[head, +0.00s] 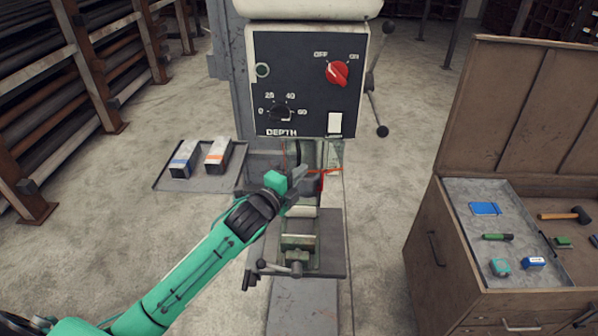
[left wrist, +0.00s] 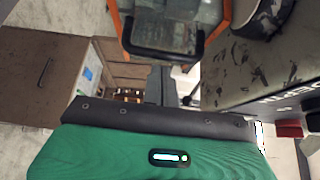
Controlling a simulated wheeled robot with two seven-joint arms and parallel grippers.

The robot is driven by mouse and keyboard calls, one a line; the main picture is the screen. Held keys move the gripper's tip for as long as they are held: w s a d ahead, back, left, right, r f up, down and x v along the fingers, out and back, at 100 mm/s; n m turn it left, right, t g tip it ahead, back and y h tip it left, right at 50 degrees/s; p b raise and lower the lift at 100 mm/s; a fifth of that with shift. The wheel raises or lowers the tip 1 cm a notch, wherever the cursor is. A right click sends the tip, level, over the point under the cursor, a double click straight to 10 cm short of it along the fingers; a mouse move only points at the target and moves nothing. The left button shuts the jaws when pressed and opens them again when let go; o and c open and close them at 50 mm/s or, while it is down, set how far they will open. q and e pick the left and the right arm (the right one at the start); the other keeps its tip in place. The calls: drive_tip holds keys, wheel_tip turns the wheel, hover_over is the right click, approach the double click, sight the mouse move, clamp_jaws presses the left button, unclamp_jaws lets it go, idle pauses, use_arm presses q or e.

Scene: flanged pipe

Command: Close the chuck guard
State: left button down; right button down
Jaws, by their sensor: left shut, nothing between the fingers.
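The drill press (head: 306,75) stands in the middle of the head view. Its chuck guard (head: 333,156) is a clear panel with an orange-red edge, below the control panel and partly hidden by my left gripper. In the left wrist view the guard (left wrist: 172,28) shows larger, with an orange frame and a black bar along its near edge. My left gripper (head: 309,181) is shut and empty, right beside the guard's orange-red edge in the head view. Its dark fingers (left wrist: 154,86) point toward the black bar in the left wrist view; I cannot tell whether they touch. My right gripper is not in view.
A vise (head: 297,243) sits on the press table below my gripper. A side tray (head: 200,181) holds two boxes at the left. A wooden tool chest (head: 430,245) with an open lid stands at the right. The press's feed handle (head: 372,95) sticks out at its right.

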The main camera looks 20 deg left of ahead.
sight(294, 154)
use_arm(q)
drive_tip(key=a, duration=0.2)
drive_tip(key=w+a, duration=0.1)
drive_tip(key=a, duration=0.2)
drive_tip(key=shift+r, duration=0.15)
drive_tip(key=shift+a, duration=0.1)
idle(0.3)
